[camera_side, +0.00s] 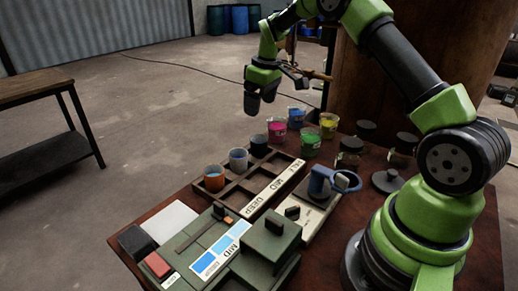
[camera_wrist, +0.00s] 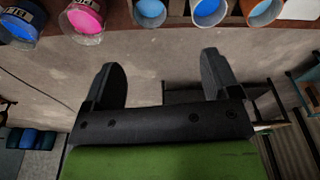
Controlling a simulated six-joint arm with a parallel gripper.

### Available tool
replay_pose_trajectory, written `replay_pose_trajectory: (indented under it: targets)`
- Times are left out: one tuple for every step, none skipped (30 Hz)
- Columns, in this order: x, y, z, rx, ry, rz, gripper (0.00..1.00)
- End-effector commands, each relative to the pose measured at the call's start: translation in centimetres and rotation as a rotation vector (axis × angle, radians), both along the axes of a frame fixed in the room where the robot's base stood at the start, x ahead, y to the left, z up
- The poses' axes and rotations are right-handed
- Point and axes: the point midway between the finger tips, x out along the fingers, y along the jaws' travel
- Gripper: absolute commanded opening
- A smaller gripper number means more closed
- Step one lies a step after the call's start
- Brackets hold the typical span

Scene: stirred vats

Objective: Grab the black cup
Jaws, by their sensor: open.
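My gripper (camera_side: 262,98) is open and empty, in the air beyond and above the rack, apart from the cup. In the wrist view the two fingers of my gripper (camera_wrist: 161,72) are spread over the floor, with the black cup above them in the picture.
Pink (camera_side: 277,130), blue (camera_side: 296,117), green (camera_side: 310,141) and yellow (camera_side: 328,125) beakers stand behind. A blue-handled device (camera_side: 322,183) and green box (camera_side: 268,243) occupy the front.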

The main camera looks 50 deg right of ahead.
Motion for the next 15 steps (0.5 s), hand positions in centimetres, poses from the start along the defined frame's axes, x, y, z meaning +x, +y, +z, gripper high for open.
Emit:
replay_pose_trajectory:
  targets:
    - [0.1,-0.7,-1.3,0.000,0.016,0.010,0.82]
    - [0.2,-0.9,-1.9,-0.001,0.021,0.018,0.82]
    - [0.2,-1.2,-2.4,-0.001,0.028,0.026,0.82]
    - [0.3,-1.4,-2.8,-0.002,0.031,0.031,0.82]
    - [0.3,-1.5,-3.1,-0.002,0.034,0.035,0.82]
    - [0.3,-1.6,-3.6,-0.002,0.037,0.038,0.82]
    - [0.4,-1.6,-4.0,-0.002,0.038,0.040,0.82]
    - [0.4,-1.6,-4.4,-0.002,0.039,0.041,0.82]
    - [0.5,-1.6,-5.1,-0.001,0.041,0.041,0.82]
    - [0.5,-1.5,-5.6,-0.001,0.040,0.041,0.82]
    - [0.6,-1.5,-6.0,0.000,0.040,0.040,0.82]
    - [0.7,-1.5,-6.6,-0.001,0.039,0.040,0.82]
    - [0.7,-1.5,-7.0,-0.001,0.039,0.040,0.82]
    - [0.7,-1.4,-7.3,-0.001,0.039,0.040,0.82]
    - [0.8,-1.5,-7.6,-0.002,0.038,0.041,0.82]
